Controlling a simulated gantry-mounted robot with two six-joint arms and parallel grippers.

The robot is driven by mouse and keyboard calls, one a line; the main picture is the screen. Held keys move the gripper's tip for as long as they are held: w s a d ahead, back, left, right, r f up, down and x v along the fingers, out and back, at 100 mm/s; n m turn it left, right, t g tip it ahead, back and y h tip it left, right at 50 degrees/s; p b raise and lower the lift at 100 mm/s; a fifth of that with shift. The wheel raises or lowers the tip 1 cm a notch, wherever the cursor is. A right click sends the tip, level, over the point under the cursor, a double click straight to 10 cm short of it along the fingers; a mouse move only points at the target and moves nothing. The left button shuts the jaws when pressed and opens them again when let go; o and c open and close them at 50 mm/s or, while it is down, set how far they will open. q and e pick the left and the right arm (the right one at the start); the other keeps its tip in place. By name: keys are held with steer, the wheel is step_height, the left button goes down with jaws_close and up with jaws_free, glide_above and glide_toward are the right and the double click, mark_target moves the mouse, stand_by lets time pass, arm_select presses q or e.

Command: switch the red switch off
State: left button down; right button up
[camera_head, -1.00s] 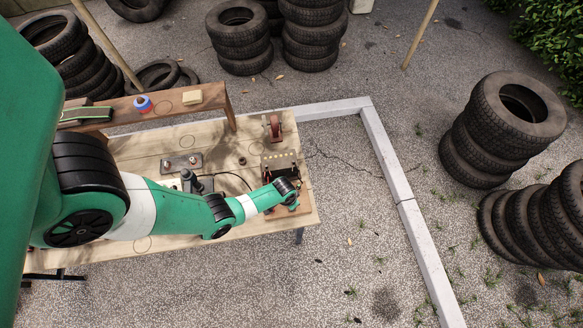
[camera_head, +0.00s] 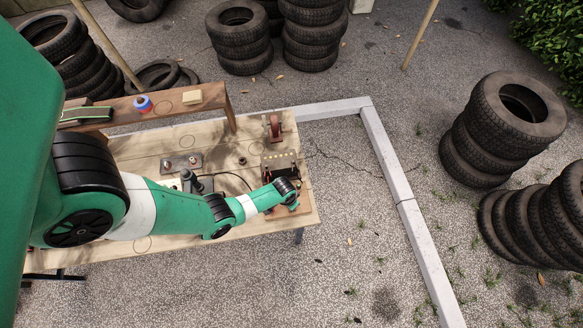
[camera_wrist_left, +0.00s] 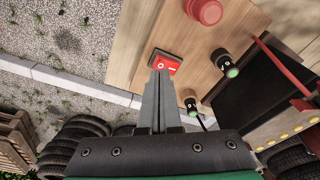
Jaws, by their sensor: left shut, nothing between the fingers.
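The red switch (camera_wrist_left: 166,62) is a rocker with white marks, set in a wooden board (camera_wrist_left: 135,45) in the left wrist view. My left gripper (camera_wrist_left: 161,74) is shut and empty. Its fingertips overlap the near edge of the switch in this view; I cannot tell whether they touch it. In the head view my left arm reaches over the board at the right end of the table, and the arm hides the switch. My right gripper is not in view.
Beside the switch are a red round button (camera_wrist_left: 205,11) and green-tipped black knobs (camera_wrist_left: 231,71). A black block (camera_head: 279,164) with yellow dots stands behind on the wooden table (camera_head: 140,150). Tyre stacks (camera_head: 500,125) and a pale kerb (camera_head: 388,170) lie beyond.

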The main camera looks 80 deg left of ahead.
arm_select(q)
steer(key=shift+f+b, duration=0.8)
steer(key=shift+f, duration=0.05)
stand_by(0.3)
steer(key=shift+r, duration=0.1)
step_height(320, 180, up, 7)
steer(key=p, duration=0.7)
stand_by(0.3)
